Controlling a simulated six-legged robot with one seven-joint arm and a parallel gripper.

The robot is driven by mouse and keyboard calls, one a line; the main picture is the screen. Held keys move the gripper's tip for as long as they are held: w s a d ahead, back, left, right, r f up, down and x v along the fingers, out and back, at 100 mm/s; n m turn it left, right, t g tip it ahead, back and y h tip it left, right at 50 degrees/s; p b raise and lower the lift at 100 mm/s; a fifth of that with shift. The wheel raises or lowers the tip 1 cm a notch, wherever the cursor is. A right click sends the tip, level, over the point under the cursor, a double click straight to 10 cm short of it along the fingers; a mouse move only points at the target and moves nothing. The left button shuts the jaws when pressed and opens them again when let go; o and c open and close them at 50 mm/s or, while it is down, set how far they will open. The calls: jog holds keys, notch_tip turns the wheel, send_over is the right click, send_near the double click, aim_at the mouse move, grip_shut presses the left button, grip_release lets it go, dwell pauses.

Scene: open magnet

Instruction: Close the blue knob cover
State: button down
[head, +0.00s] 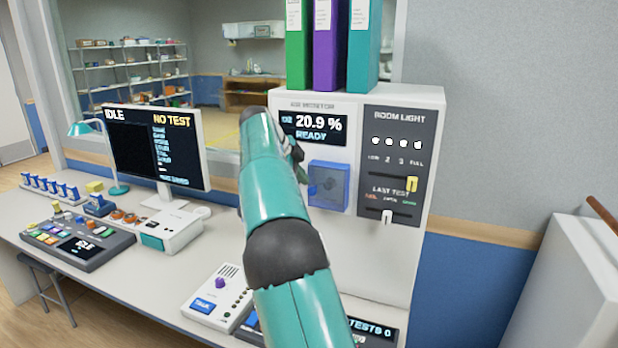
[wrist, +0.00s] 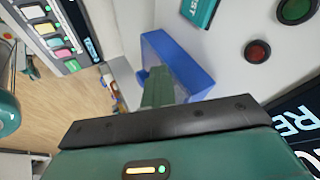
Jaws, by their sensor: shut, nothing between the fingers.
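The blue knob cover (head: 329,185) is a see-through blue box on the front of the tall white cabinet, under the "20.9 % READY" screen. It also shows in the wrist view (wrist: 180,58), where its walls stand out from the panel. From these views I cannot tell how far it is swung. My gripper (head: 301,172) is at the left side of the cover in the head view, partly hidden by my arm. In the wrist view my gripper (wrist: 160,78) is shut and empty, its fingertips overlapping the cover; contact is unclear. The knob cannot be made out clearly.
The cabinet (head: 380,260) also carries a room light panel (head: 400,145) with sliders and binders on top. In the wrist view, a red button (wrist: 257,51) and a green button (wrist: 297,8) sit near the cover. A monitor (head: 155,150) and control boxes stand on the desk at left.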

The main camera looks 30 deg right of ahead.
jog(key=shift+w+a+f, duration=0.15)
jog(key=shift+w, duration=0.1)
dwell(0.3)
